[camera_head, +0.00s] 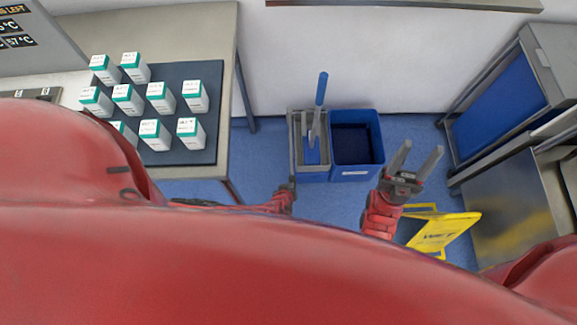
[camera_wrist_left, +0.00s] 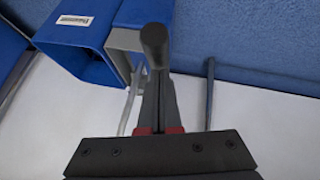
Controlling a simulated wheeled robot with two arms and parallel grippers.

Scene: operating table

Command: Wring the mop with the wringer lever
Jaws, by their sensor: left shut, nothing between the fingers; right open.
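The mop's blue handle (camera_head: 321,90) stands upright, slightly tilted, in the grey wringer (camera_head: 294,150) beside the blue bucket (camera_head: 355,172). My left gripper (camera_head: 291,184) is at the wringer's front left corner in the head view. In the left wrist view its fingers (camera_wrist_left: 155,105) are shut, with nothing between them. A dark rounded knob (camera_wrist_left: 153,40), apparently the wringer lever's grip, lies at the fingertips; contact cannot be told. The bucket (camera_wrist_left: 80,45) and wringer (camera_wrist_left: 125,42) also show there. My right gripper (camera_head: 418,158) is open and empty, right of the bucket.
A yellow wet-floor sign (camera_head: 447,232) stands near my right gripper. A table (camera_head: 190,20) with several white-and-green boxes (camera_head: 155,97) on a dark mat is at the left. A metal cabinet (camera_head: 500,95) is at the right. Blue floor is open around the bucket.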

